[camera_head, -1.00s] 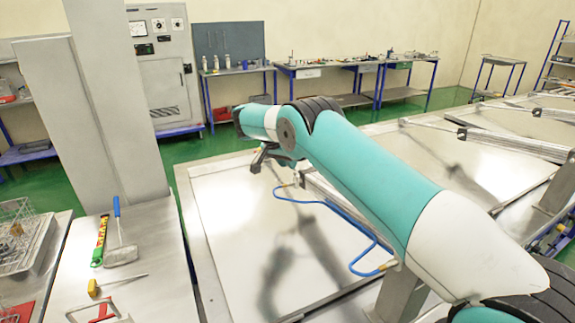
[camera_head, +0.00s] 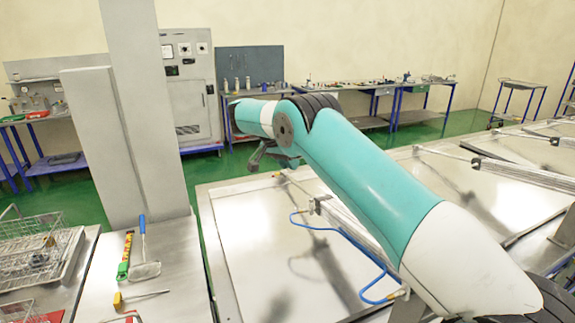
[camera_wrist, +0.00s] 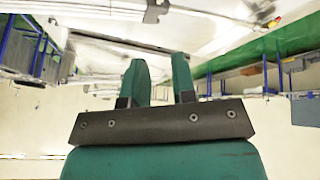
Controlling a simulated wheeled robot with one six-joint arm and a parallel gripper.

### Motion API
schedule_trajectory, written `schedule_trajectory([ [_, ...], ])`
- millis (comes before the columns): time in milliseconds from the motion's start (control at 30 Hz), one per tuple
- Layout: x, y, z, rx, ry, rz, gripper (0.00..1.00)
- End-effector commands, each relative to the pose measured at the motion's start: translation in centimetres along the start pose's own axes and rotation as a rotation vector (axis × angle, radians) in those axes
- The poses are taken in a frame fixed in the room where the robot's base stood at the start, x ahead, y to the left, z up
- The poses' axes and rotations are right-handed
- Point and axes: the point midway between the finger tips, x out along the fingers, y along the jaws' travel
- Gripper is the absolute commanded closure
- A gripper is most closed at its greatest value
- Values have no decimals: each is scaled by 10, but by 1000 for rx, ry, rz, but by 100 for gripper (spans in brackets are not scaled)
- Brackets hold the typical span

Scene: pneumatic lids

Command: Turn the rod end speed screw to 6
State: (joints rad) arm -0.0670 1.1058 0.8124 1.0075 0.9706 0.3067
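The pneumatic cylinder (camera_head: 344,222) of the nearest lid lies partly behind my arm in the head view. A blue hose (camera_head: 352,240) loops from a fitting (camera_head: 298,211) near its far end to its near end. The rod end speed screw and its setting are too small to make out. My gripper (camera_head: 255,164) is in the air above the far side of the lid, apart from the cylinder. In the wrist view its two green fingers (camera_wrist: 160,72) stand apart with nothing between them.
The nearest metal lid (camera_head: 250,235) lies under my arm. A side table (camera_head: 185,245) at left bears a blue-handled tool (camera_head: 143,240), a green-and-yellow tool (camera_head: 126,255) and a screwdriver (camera_head: 135,297). A wire basket (camera_head: 35,255) stands further left. Green floor shows behind.

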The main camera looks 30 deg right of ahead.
Motion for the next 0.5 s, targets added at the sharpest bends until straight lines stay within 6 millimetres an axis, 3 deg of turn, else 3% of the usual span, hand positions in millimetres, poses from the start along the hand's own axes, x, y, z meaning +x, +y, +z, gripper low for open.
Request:
schedule_trajectory([
  [267,16,4,-6,-102,-23,-76,75],
  [500,23,29,-15,-337,-29,-229,75],
])
